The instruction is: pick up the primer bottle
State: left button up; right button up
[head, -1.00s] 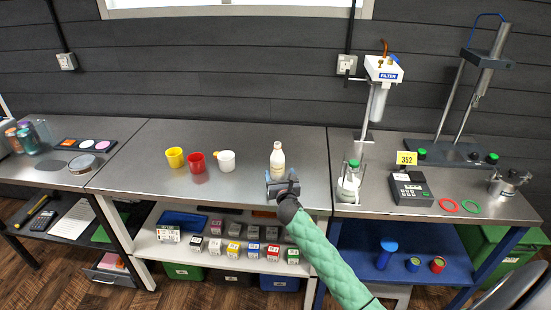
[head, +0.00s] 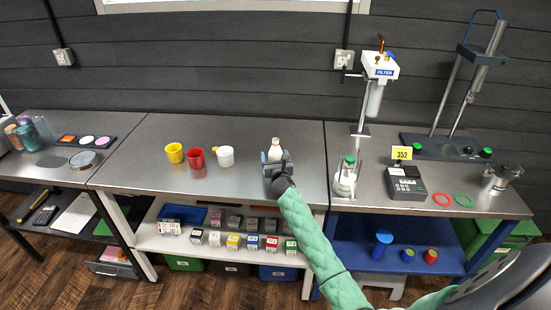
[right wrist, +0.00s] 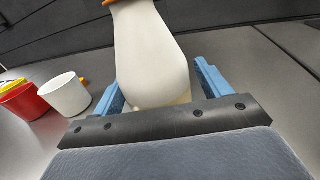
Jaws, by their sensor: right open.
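The primer bottle (head: 274,143) is a cream-white bottle standing on the steel bench. In the head view my right gripper hides most of it and only its upper part shows. In the right wrist view the bottle (right wrist: 152,55) stands between the two blue fingers of my right gripper (right wrist: 160,82). The fingers are open, one on each side of it, and a gap shows at the right finger. An orange part shows at the top edge of the wrist view. The right gripper (head: 274,160) is low over the bench in the head view. My left gripper is not in view.
A yellow cup (head: 174,153), a red cup (head: 196,158) and a white cup (head: 225,156) stand left of the bottle. A green-capped glass bottle (head: 347,176) and the filter unit (head: 379,67) stand to the right. The bench between the cups and the gripper is clear.

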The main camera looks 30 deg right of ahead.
jog(key=c, duration=1.2)
jog(key=shift+r, duration=0.25)
